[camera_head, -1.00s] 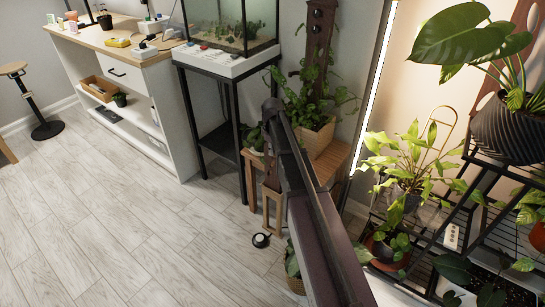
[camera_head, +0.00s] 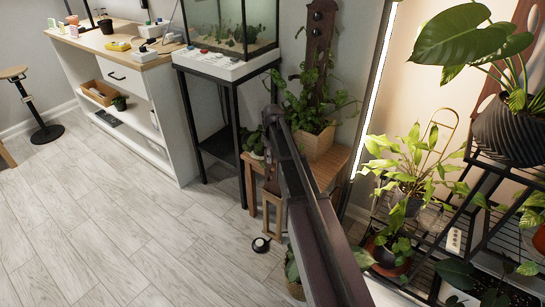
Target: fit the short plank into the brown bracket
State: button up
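I cannot make out the short plank or the brown bracket with certainty. A tall dark brown board (camera_head: 319,45) with round dark spots stands upright against the wall behind a plant; I cannot tell whether it belongs to the task. My dark arm rises from the bottom right to a bend near the middle of the head view, in front of a small wooden table (camera_head: 328,166). No gripper fingers show clearly. Whatever is behind my arm is hidden.
A planter (camera_head: 318,143) stands on the wooden table. Left are a black stand (camera_head: 233,100) with a glass tank (camera_head: 232,25) and a white cabinet (camera_head: 135,95). A black wire plant shelf (camera_head: 470,215) is at right. The floor (camera_head: 120,220) at left is clear.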

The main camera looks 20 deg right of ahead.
jog(key=shift+r, duration=0.15)
notch_tip(320, 180, up, 14)
jog(key=p, duration=1.3)
jog(key=shift+a+f+p, duration=0.25)
jog(key=shift+a+p, duration=0.1)
jog(key=shift+p, duration=0.05)
dwell(0.5)
jog(key=s+a+m, duration=0.3)
jog(key=s, duration=1)
jog(key=s+a+m, duration=0.3)
jog(key=s+m, duration=0.1)
jog(key=s, duration=0.8)
jog(key=shift+s+a+m, duration=0.2)
jog(key=shift+s+m, duration=0.1)
jog(key=shift+s, duration=0.1)
notch_tip(320, 180, up, 22)
jog(key=p, duration=2.2)
jog(key=shift+r, duration=0.2)
